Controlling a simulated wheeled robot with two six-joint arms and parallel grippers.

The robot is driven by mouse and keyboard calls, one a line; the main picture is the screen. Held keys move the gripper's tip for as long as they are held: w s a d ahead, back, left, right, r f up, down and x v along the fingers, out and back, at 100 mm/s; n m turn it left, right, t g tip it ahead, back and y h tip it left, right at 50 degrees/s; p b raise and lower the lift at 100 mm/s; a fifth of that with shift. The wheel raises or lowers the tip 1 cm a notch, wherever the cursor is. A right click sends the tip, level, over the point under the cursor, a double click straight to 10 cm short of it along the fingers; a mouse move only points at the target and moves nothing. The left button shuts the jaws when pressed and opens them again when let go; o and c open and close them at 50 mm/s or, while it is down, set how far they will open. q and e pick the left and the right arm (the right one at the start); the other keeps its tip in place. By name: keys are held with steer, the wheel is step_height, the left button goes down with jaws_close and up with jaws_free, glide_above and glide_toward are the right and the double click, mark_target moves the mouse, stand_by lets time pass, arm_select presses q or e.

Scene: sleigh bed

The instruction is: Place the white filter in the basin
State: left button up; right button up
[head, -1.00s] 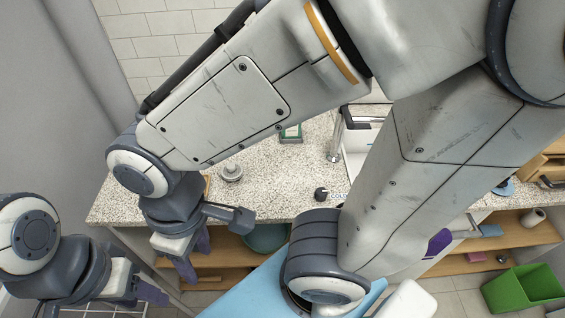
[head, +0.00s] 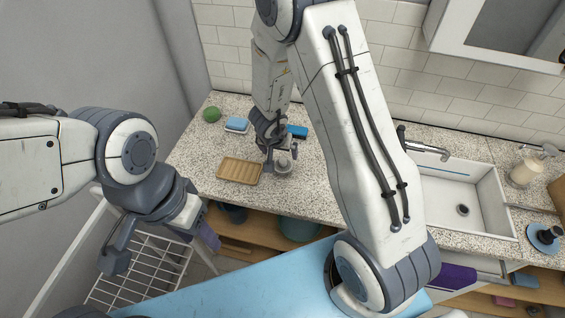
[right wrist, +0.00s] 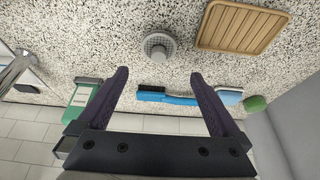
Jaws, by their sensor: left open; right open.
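The white filter, a round grey-white strainer (head: 284,167), lies on the speckled counter beside a wooden tray, partly covered by my right gripper (head: 282,150) in the head view. In the right wrist view the filter (right wrist: 159,45) shows whole, a little beyond and between the fingertips of my right gripper (right wrist: 160,78), which is open and empty. The basin (head: 484,200) is a white rectangular sink set in the counter at the right, with a dark drain. My left gripper (head: 200,236) is open at the left, in front of the counter edge.
The wooden tray (head: 240,171) is left of the filter. Behind are a blue brush (right wrist: 170,97), a blue sponge (head: 237,125) and a green round item (head: 211,114). A faucet (head: 428,148) reaches over the basin. A white wire rack (head: 150,270) stands at lower left.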

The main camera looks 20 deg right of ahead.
mark_target(283, 161)
steer(key=b+x, duration=0.2)
steer(key=x, duration=0.2)
steer(key=shift+f, duration=0.35)
steer(key=b+x, duration=0.2)
steer(key=x, duration=0.2)
steer(key=shift+d+f, duration=0.1)
steer(key=shift+f, duration=0.1)
steer(key=shift+w+d+f, duration=0.1)
steer(key=shift+w+f, duration=0.05)
steer(key=shift+f, duration=0.15)
steer(key=c, duration=1.3)
steer(key=shift+c, duration=0.2)
steer(key=shift+r, duration=0.15)
